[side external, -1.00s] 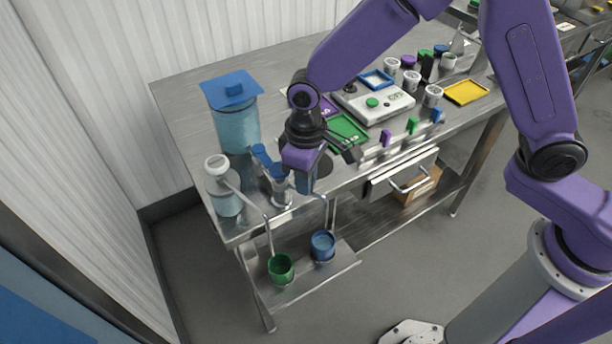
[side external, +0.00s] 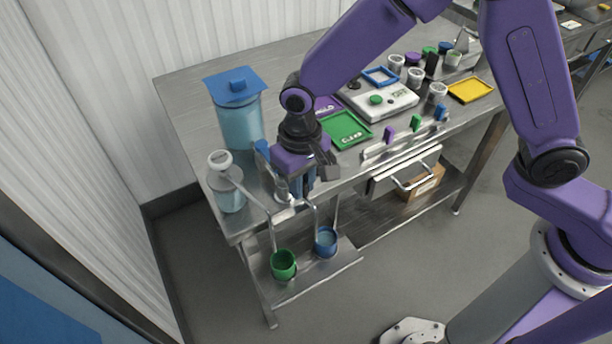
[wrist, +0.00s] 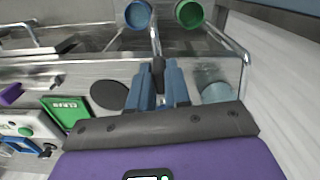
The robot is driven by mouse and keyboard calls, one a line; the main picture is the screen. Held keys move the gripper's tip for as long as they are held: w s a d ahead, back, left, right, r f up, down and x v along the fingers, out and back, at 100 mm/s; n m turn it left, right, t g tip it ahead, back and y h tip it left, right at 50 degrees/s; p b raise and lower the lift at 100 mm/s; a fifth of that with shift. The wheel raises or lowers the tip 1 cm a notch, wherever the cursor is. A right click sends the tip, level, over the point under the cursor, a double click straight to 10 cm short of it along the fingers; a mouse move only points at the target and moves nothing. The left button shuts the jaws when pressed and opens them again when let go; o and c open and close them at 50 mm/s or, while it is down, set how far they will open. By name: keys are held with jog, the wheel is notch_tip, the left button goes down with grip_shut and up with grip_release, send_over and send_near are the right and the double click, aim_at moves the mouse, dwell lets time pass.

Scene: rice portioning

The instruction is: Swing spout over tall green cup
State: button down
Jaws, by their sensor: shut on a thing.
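The green cup (side external: 284,265) and the blue cup (side external: 326,242) stand side by side on the low shelf, green on the left. A bent metal spout (side external: 316,212) reaches out from the bench edge and turns down. In the wrist view the spout (wrist: 155,42) points between the blue cup (wrist: 138,15) and the green cup (wrist: 189,14), nearer the blue one. My gripper (side external: 303,188) is at the bench edge; its blue fingers (wrist: 162,78) are closed around a dark piece at the spout's near end. The grip itself is partly hidden by the fingers.
A blue-lidded tank (side external: 238,120) stands behind.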

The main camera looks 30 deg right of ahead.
aim_at(278, 187)
jog(key=shift+w+a+m, duration=0.15)
jog(key=shift+a+m, duration=0.55)
jog(key=shift+m, duration=0.75)
jog(key=shift+w+a+m, duration=0.2)
jog(key=shift+a+m, duration=0.5)
jog(key=shift+m, duration=0.8)
jog(key=shift+w+a+m, duration=0.15)
jog(key=shift+a+m, duration=0.55)
jog(key=shift+m, duration=0.75)
jog(key=c, duration=1.2)
grip_release()
jog(key=shift+o, duration=0.2)
jog(key=shift+r, duration=0.1)
notch_tip(278, 187, up, 17)
jog(key=shift+r, duration=0.15)
